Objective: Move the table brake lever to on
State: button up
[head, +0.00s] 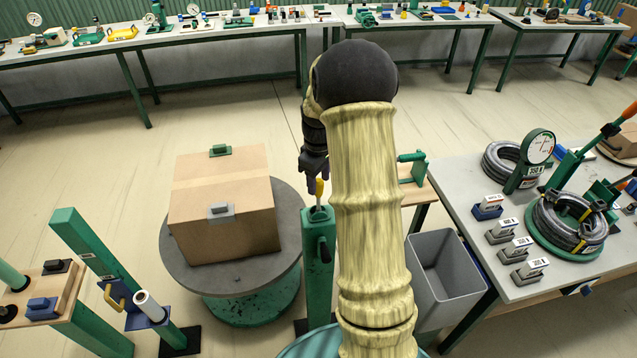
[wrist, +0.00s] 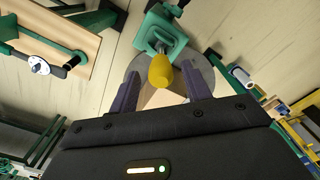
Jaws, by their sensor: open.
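The table brake lever has a yellow grip (head: 319,187) and stands up from the top of a green post (head: 318,262), beside the round turntable. My gripper (head: 316,178) points down over the lever, with its fingers open. In the wrist view the yellow grip (wrist: 160,71) shows between the two dark fingertips of my gripper (wrist: 162,82), with a gap on each side. The green post top (wrist: 161,30) lies beyond it. Any on or off marking is too small to read.
A cardboard box (head: 225,215) sits on the grey turntable (head: 178,257) left of the post. A grey bin (head: 445,280) and a bench (head: 455,185) with hose coils stand to the right. A green slanted post (head: 105,255) stands at the left. Long benches line the back wall.

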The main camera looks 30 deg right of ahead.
aim_at(318, 196)
jog(key=shift+f+p, duration=0.3)
jog(key=shift+f, duration=1.2)
grip_shut()
